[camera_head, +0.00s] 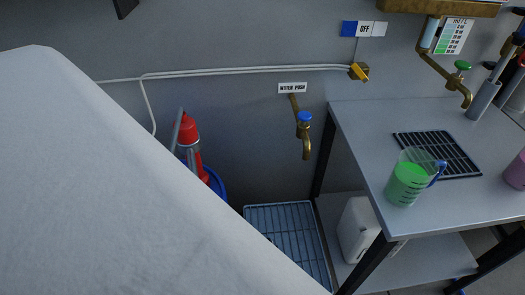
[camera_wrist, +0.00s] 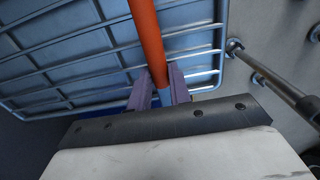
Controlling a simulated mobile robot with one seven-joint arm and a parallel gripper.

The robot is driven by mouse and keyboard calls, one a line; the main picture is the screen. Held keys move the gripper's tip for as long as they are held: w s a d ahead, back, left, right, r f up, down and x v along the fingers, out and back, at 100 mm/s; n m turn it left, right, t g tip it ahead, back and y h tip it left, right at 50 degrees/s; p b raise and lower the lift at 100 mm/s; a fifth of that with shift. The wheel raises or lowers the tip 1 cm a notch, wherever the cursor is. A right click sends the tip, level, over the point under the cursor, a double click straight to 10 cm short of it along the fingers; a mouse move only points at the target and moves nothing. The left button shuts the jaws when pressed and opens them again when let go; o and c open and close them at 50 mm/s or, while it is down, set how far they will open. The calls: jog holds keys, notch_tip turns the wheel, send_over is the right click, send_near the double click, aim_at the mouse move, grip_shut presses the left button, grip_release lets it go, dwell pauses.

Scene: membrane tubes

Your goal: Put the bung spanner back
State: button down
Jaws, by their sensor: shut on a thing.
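My gripper (camera_wrist: 161,82) shows in the wrist view, its two purple fingers shut around an orange bar. The bar, which appears to be the bung spanner (camera_wrist: 145,35), runs up from between the fingers to the top edge of the picture. Its far end is out of frame and its lower end is hidden by the fingers and the gripper body. My gripper and the spanner cannot be made out in the head view.
A blue-grey caged surface (camera_wrist: 75,57) lies behind the spanner. To its right, pegs (camera_wrist: 235,45) and a grey rod (camera_wrist: 275,82) show against a wall. In the head view, a bench (camera_head: 370,135) carries a green-filled jug (camera_head: 406,186); a tap (camera_head: 304,130) sits above a floor grate (camera_head: 285,228).

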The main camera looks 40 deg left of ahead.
jog(key=shift+a, duration=0.1)
jog(key=shift+f, duration=0.15)
jog(key=shift+f, duration=0.15)
jog(key=c, duration=1.3)
grip_release()
